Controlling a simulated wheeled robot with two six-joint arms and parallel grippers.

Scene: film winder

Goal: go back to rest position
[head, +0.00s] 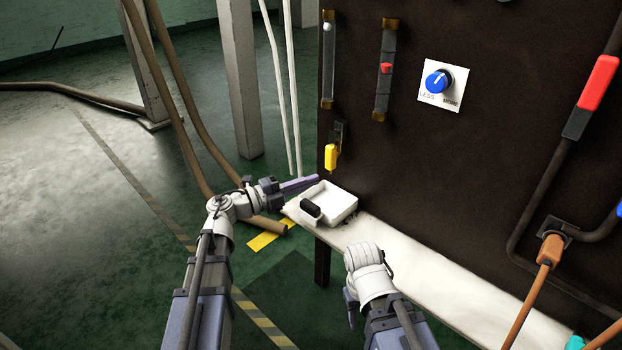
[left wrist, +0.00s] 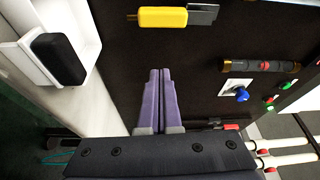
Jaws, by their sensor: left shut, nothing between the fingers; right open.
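My left gripper (head: 314,180) is shut and empty, held in front of the panel's left edge, just below the yellow handle (head: 330,157) and by the back rim of the white tray. In the left wrist view its two purple fingers (left wrist: 159,72) lie together with nothing between them. My right gripper (head: 351,305) hangs low in front of the bench, right of the left arm. It is open, its fingers pointing down and partly hidden by its own wrist.
A white tray (head: 343,206) with a black block (head: 311,209) sits on the narrow white bench (head: 440,265). The dark panel (head: 480,150) carries a blue knob (head: 437,81), a red slider (head: 385,68) and a red-handled lever (head: 597,83).

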